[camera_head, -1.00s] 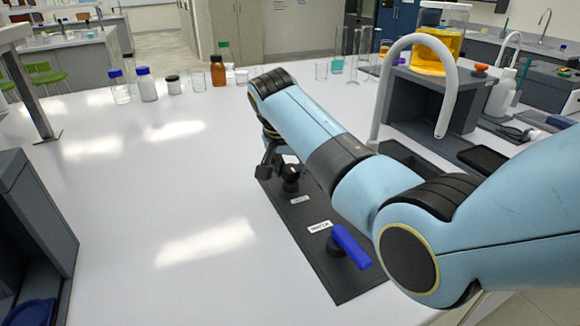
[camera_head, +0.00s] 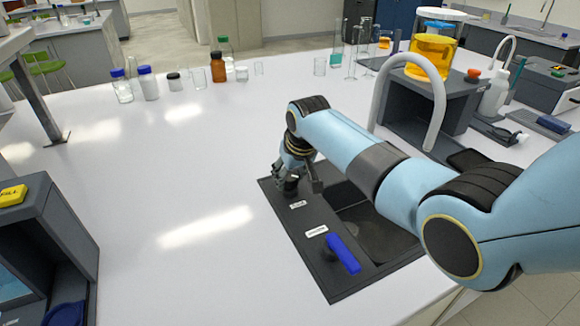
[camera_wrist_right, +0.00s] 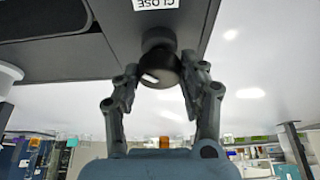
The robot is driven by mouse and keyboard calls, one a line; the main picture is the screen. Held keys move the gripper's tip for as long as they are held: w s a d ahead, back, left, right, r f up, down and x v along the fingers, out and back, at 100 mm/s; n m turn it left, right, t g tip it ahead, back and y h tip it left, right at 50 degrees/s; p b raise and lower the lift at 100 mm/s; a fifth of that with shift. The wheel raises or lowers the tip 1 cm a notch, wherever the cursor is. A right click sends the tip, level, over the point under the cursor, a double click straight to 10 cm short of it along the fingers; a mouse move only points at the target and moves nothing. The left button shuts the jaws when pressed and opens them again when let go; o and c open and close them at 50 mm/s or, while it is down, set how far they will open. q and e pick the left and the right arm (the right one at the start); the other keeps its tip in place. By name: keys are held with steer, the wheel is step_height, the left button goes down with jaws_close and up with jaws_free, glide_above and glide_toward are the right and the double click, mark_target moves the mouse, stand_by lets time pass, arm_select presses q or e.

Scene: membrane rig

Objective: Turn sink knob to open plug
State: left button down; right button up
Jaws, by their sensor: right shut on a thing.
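My right gripper (camera_head: 297,186) is at the knob at the panel's far end. In the right wrist view my right gripper (camera_wrist_right: 160,82) has one finger on each side of the knob and is shut on it. A white mark shows on the knob's face. The dark sink basin (camera_head: 372,232) lies right of the knob, partly behind my right arm. My left gripper is out of view.
A blue lever (camera_head: 343,254) stands on the panel's near end. A white curved faucet (camera_head: 438,100) arches over the sink. Bottles, including a brown one (camera_head: 218,68), line the table's back edge. A grey box (camera_head: 70,225) stands at left. The table's middle is clear.

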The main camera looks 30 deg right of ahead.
steer(key=shift+d+n+y, duration=0.1)
steer(key=shift+n+y, duration=0.3)
steer(key=shift+n, duration=0.6)
steer(key=shift+n+y+p, duration=0.3)
steer(key=shift+n, duration=0.6)
steer(key=shift+n+y, duration=0.4)
steer(key=shift+n, duration=0.5)
steer(key=n+g+y+b, duration=0.1)
steer(key=n, duration=0.1)
steer(key=shift+w+d+f+n+b, duration=0.1)
steer(key=shift+n+b, duration=0.3)
steer(key=n+b, duration=0.2)
steer(key=shift+n+g+y, duration=0.3)
steer(key=shift+y, duration=0.1)
steer(key=n+g+b, duration=0.1)
steer(key=n+b, duration=0.2)
steer(key=shift+w+f+n+y, duration=0.1)
steer(key=shift+n+y, duration=0.2)
steer(key=shift+n+g+b, duration=0.9)
steer(key=shift+n+b, duration=1)
steer(key=shift+b, duration=0.1)
steer(key=shift+r, duration=0.2)
